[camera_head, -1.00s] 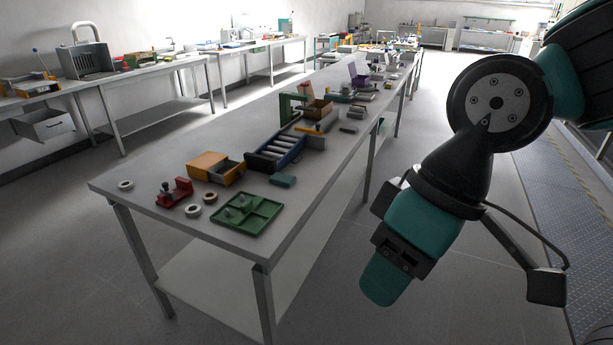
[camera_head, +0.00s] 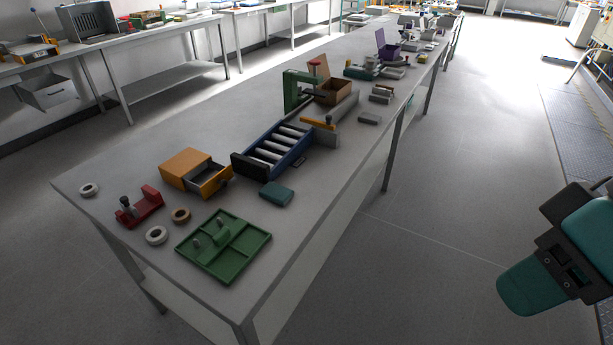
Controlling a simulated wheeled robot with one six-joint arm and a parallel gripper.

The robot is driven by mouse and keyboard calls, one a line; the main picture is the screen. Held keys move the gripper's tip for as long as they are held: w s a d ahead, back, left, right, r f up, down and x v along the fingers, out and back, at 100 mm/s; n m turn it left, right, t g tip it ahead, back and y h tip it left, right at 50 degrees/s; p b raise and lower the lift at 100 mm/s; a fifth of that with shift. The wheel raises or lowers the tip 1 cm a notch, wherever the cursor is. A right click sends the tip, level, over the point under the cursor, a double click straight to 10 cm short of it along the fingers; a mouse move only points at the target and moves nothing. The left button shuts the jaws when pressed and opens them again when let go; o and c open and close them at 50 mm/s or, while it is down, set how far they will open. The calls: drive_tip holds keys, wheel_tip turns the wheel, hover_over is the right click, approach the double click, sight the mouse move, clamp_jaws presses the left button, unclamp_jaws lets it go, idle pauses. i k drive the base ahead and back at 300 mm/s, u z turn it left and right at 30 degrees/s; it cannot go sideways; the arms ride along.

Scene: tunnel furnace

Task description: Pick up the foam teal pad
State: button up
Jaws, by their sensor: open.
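The teal foam pad (camera_head: 277,194) is a small block lying flat on the long grey table. It sits between the blue roller tray and the green compartment tray, near the table's right edge. My gripper (camera_head: 528,290) shows at the lower right, over the floor beyond the table's right side and well apart from the pad. One teal finger face is seen; the gap between the fingers is hidden from this angle. Nothing is seen held.
Around the pad are the green tray (camera_head: 206,270), the blue roller tray (camera_head: 236,163), an orange box with an open drawer (camera_head: 187,166), a red clamp (camera_head: 140,207) and several rings. A green press (camera_head: 290,92) stands farther back. The floor right of the table (camera_head: 430,220) is clear.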

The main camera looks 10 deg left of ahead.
sight(278, 194)
drive_tip(key=u, duration=0.15)
drive_tip(key=i, duration=0.65)
drive_tip(key=u, duration=0.8)
drive_tip(key=i, duration=0.35)
drive_tip(key=u, duration=0.3)
